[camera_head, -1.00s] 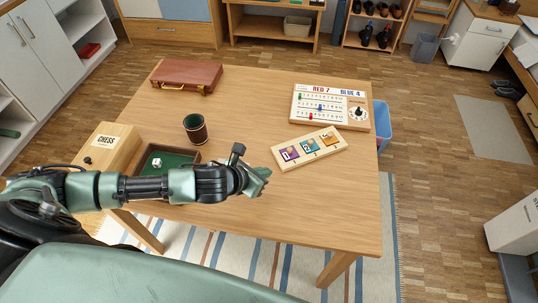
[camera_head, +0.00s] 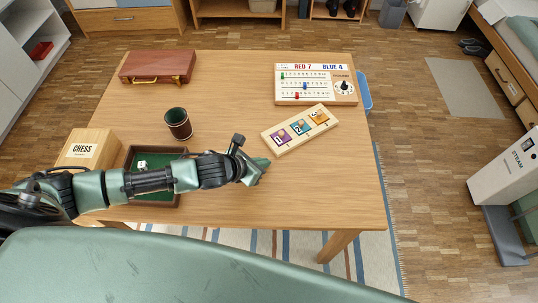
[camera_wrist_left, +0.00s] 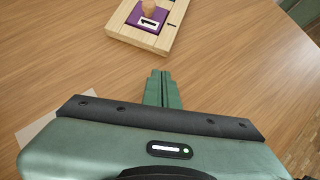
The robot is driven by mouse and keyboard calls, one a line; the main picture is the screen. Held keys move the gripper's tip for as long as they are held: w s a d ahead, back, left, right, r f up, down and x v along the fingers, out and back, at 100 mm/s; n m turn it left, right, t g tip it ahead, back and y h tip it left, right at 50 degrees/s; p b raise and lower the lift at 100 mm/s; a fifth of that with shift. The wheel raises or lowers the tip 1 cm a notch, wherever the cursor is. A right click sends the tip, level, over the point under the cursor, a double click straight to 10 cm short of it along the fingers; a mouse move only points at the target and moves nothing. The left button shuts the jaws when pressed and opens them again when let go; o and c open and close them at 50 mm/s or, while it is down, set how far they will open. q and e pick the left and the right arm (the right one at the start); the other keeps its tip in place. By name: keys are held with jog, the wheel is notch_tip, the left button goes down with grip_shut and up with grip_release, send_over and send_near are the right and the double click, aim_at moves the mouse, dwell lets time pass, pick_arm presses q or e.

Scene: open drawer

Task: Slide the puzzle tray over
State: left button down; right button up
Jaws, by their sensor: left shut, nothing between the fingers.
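The puzzle tray (camera_head: 272,146) is a pale wooden board with purple, blue and orange numbered squares, each with a knob. It lies tilted on the table, right of centre, in the head view. In the left wrist view its near end (camera_wrist_left: 162,43) with the purple square shows at the top. My left gripper (camera_head: 262,166) is shut and empty, just in front of the tray's left end. In the wrist view its closed green fingers (camera_wrist_left: 161,76) point at the tray, with a gap of bare table between. My right gripper is not in view.
A scoreboard (camera_head: 315,100) stands just behind the tray. A dice cup (camera_head: 178,124), a green-lined dice tray (camera_head: 176,197), a chess box (camera_head: 88,149) and a brown case (camera_head: 157,66) are on the left. The table (camera_head: 310,190) is clear in front and right of the puzzle tray.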

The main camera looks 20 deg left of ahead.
aim_at(279, 150)
pick_arm(q)
jog(key=shift+w+d, duration=0.35)
jog(key=shift+w, duration=0.3)
jog(key=shift+w+d, duration=0.3)
jog(key=shift+w, duration=0.35)
jog(key=shift+w+d+r+p, duration=0.15)
jog(key=shift+w+d, duration=0.1)
jog(key=shift+w, duration=0.3)
jog(key=shift+w+d+r+p, duration=0.15)
jog(key=shift+w+d, duration=0.1)
jog(key=shift+w, duration=0.25)
jog(key=shift+w+d+f, duration=0.2)
jog(key=shift+w+f, duration=0.05)
jog(key=shift+w, duration=0.15)
jog(key=shift+s, duration=0.15)
